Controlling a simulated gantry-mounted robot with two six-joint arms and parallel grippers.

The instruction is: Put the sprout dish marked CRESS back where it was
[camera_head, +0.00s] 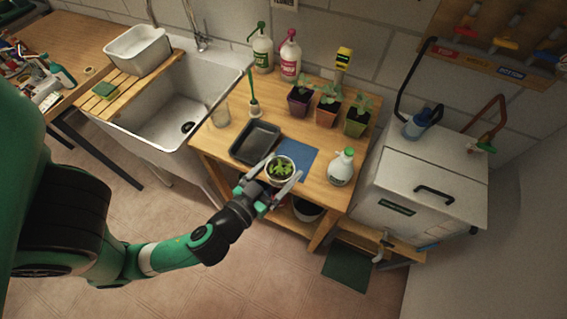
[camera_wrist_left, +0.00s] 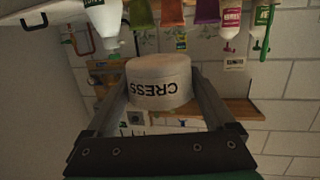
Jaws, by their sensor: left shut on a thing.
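The sprout dish (camera_head: 280,171) is a small round pale pot with green sprouts on top. In the left wrist view its side reads CRESS upside down (camera_wrist_left: 159,86). My left gripper (camera_head: 282,174) is shut on this dish, with one finger on each side of it. The dish appears upright at the bench's front edge, overlapping the near side of a blue mat (camera_head: 299,154). I cannot tell whether it touches the bench. My right gripper is not in view.
On the wooden bench (camera_head: 225,143), a black tray (camera_head: 247,154) is left of the dish and a white spray bottle (camera_head: 341,168) is right of it. Several potted seedlings (camera_head: 328,110) stand behind. A glass (camera_head: 221,115) stands near the sink (camera_head: 175,106). The blue mat looks bare.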

